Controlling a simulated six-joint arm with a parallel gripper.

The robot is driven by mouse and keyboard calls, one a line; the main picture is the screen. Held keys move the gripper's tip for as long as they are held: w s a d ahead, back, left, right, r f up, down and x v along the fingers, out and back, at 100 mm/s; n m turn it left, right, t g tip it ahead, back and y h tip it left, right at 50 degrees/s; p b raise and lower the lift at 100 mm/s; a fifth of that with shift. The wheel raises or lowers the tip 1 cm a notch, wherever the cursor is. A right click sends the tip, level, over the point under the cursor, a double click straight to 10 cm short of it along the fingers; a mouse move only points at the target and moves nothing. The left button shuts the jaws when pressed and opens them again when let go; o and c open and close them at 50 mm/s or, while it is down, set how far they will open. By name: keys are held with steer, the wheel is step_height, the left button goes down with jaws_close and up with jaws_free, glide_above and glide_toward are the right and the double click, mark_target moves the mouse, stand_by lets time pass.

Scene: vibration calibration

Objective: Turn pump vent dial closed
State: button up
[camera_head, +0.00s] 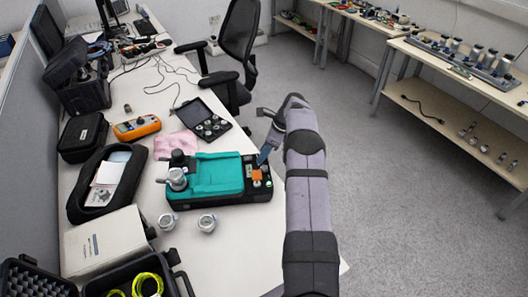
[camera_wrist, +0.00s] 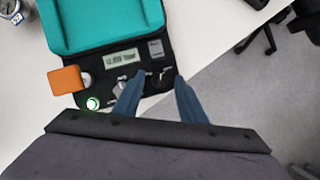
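The pump is a teal and black case (camera_head: 215,178) on the white desk; it also fills the upper part of the wrist view (camera_wrist: 100,22). Its black panel carries a small display (camera_wrist: 121,58), an orange block (camera_wrist: 65,80), a green-ringed round button (camera_wrist: 92,103) and small metallic fittings. My gripper (camera_head: 265,157) is at the panel's right end. In the wrist view its two blue fingers (camera_wrist: 160,78) are apart, with a small metallic knob-like part (camera_wrist: 165,73) between or just beyond the tips. I cannot tell which fitting is the vent dial, or whether the fingers touch anything.
Two round silver gauges (camera_head: 187,222) stand in front of the pump. An open black case (camera_head: 204,119) lies behind it, near a yellow-orange meter (camera_head: 137,127). Black cases and a white box (camera_head: 105,240) crowd the left.

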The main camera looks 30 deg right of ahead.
jaws_close()
steer(key=shift+f+b, duration=0.1)
steer(key=shift+b, duration=0.2)
steer(key=shift+n+g+b, duration=0.3)
steer(key=shift+n+b, duration=0.1)
steer(key=shift+n, duration=0.4)
jaws_free()
steer(key=shift+d+r, duration=0.1)
steer(key=shift+r, duration=0.15)
steer(key=b+v, duration=0.1)
steer(key=v, duration=0.6)
steer(key=shift+d, duration=0.1)
